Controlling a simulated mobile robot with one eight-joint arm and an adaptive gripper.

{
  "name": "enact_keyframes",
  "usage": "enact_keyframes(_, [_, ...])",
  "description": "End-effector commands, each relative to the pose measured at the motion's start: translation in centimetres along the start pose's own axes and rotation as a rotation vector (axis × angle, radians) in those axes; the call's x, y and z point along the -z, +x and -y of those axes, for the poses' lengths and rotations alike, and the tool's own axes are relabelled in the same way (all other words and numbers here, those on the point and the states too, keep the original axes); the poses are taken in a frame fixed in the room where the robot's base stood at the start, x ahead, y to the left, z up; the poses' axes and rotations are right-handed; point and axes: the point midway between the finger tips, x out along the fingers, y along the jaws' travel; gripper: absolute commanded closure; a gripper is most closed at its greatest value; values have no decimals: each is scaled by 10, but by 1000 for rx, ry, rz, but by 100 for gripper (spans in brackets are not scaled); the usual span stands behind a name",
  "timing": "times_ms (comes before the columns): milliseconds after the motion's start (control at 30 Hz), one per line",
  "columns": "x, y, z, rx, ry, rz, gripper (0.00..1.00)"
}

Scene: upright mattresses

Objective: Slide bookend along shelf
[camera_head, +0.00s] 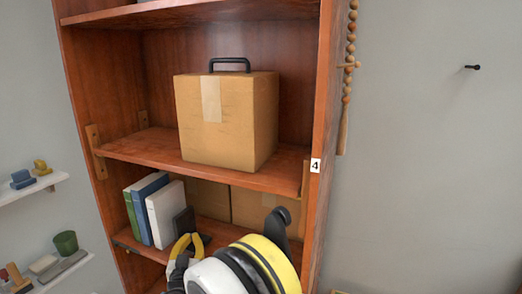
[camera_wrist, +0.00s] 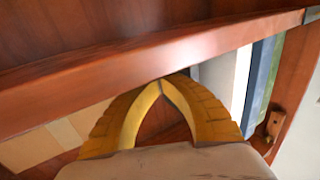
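A dark grey bookend (camera_head: 184,222) stands on the lower shelf board (camera_head: 222,232), at the right end of a row of books. It is right of the white book (camera_head: 165,212), with the blue book (camera_head: 147,205) and green book (camera_head: 131,212) further left. In the wrist view the bookend (camera_wrist: 214,76) is a grey panel beside the white book (camera_wrist: 240,78). My gripper (camera_head: 187,238) has yellow fingers, in front of the bookend's lower part. In the wrist view its fingertips (camera_wrist: 163,84) meet with nothing visible between them. I cannot tell whether they touch the bookend.
A cardboard box (camera_head: 222,118) with a black handle sits on the board above. More boxes (camera_head: 258,207) stand at the back right of the lower shelf. The upper board's front edge (camera_wrist: 150,62) passes close to my fingers. The right side panel (camera_head: 322,150) bounds the shelf.

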Motion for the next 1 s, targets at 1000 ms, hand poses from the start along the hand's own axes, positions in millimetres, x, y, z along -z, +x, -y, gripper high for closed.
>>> enact_keyframes(1000, [0,10,18,1,0,0,100])
